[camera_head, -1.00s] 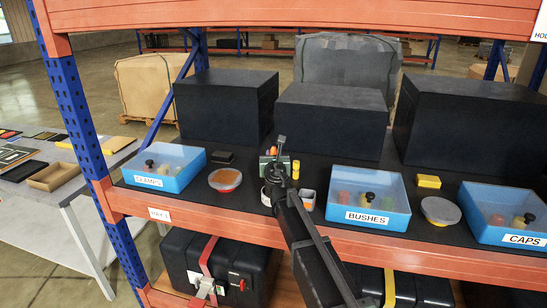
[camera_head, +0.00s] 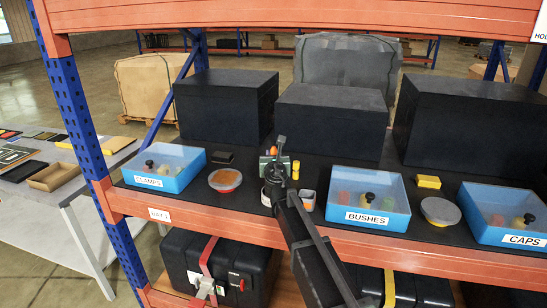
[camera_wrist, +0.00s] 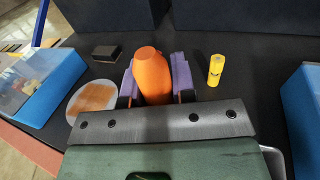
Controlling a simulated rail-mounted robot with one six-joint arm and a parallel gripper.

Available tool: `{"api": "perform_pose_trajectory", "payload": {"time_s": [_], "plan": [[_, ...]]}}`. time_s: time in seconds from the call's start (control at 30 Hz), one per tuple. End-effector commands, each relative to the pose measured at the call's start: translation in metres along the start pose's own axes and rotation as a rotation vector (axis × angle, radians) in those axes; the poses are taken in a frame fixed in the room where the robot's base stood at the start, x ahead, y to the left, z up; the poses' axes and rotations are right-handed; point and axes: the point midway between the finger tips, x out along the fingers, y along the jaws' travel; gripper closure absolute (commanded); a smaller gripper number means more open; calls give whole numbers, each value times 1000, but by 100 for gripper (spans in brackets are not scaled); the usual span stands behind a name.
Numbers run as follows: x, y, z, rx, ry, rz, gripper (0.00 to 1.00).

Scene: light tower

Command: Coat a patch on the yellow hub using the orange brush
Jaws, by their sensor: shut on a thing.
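My gripper (camera_wrist: 156,84) is shut on the orange brush (camera_wrist: 152,72), whose rounded orange end sticks up between the two purple fingers. The brush's bristles are hidden in the wrist view. In the head view a bit of the orange brush (camera_head: 273,150) shows beside my gripper (camera_head: 279,158), above the middle of the shelf. A yellow upright cylinder (camera_wrist: 216,70), which looks like the yellow hub, stands just right of my gripper, apart from it.
Left of my gripper are a round dish with orange contents (camera_head: 225,180) and a dark block (camera_head: 222,157). A small cup (camera_head: 307,199) stands near the front edge. Blue bins for clamps (camera_head: 191,172) and bushes (camera_head: 400,215) flank the spot. Large black boxes (camera_head: 331,122) close off the back.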

Motion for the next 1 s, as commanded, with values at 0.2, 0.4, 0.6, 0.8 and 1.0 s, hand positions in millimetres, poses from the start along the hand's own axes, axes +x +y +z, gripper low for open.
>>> {"api": "perform_pose_trajectory", "payload": {"time_s": [0.2, 0.4, 0.6, 0.8, 1.0], "plan": [[0, 0, 28, 0, 0, 0, 99], [0, 0, 49, 0, 0, 0, 99], [0, 0, 68, 0, 0, 0, 99], [0, 0, 68, 0, 0, 0, 99], [0, 0, 67, 0, 0, 0, 99]]}}
